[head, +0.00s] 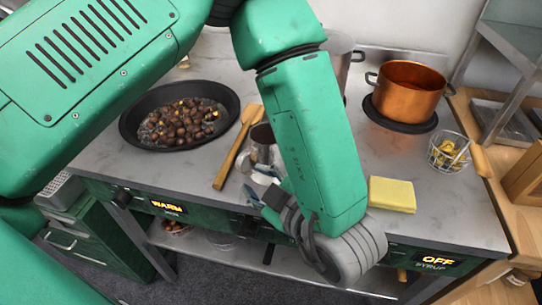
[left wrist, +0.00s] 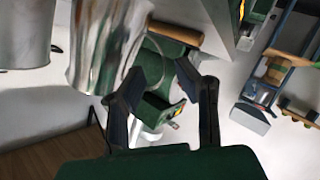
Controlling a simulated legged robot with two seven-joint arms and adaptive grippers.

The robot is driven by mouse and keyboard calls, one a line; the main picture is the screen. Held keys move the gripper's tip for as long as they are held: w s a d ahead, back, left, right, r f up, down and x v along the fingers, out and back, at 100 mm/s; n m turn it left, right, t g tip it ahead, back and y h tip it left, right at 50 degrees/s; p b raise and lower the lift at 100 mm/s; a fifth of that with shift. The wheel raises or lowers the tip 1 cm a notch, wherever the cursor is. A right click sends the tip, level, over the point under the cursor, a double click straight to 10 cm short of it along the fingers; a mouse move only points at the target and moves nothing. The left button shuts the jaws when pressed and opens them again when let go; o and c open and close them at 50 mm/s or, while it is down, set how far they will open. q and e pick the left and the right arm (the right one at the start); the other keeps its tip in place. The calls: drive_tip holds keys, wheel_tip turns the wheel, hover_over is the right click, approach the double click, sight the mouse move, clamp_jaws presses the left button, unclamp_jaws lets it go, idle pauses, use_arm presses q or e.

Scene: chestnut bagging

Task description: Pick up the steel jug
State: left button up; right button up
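The steel jug (head: 262,146) stands on the grey counter, right of the wooden spatula, partly hidden by my left arm. In the left wrist view the shiny jug (left wrist: 103,42) is at the upper left, with its curved handle on its right side, just beyond my fingers. My left gripper (head: 258,188) is at the counter's front edge, just in front of the jug. In the left wrist view its two dark fingers (left wrist: 162,98) are spread with nothing clamped between them. Whether a finger touches the handle cannot be told. My right gripper is not in view.
A black pan (head: 131,128) of chestnuts and a wooden spatula (head: 232,162) lie left of the jug. A steel pot (head: 341,48) stands behind my arm. A copper pot (head: 405,92), a yellow cloth (head: 392,194) and a wire basket (head: 449,152) are at right.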

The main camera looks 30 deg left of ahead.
sight(242, 172)
use_arm(q)
drive_tip(key=x, duration=0.5)
drive_tip(key=shift+s+a+r, duration=0.1)
drive_tip(key=shift+s+a, duration=0.1)
drive_tip(key=shift+a, duration=0.2)
drive_tip(key=shift+d+r, duration=0.1)
drive_tip(key=shift+d, duration=0.2)
drive_tip(key=shift+c, duration=1.2)
drive_tip(key=shift+d, duration=0.15)
clamp_jaws()
drive_tip(key=shift+d, duration=0.15)
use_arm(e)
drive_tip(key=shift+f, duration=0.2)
use_arm(q)
drive_tip(key=shift+a, duration=0.35)
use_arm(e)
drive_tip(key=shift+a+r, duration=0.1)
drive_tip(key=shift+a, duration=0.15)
use_arm(q)
drive_tip(key=shift+r, duration=0.15)
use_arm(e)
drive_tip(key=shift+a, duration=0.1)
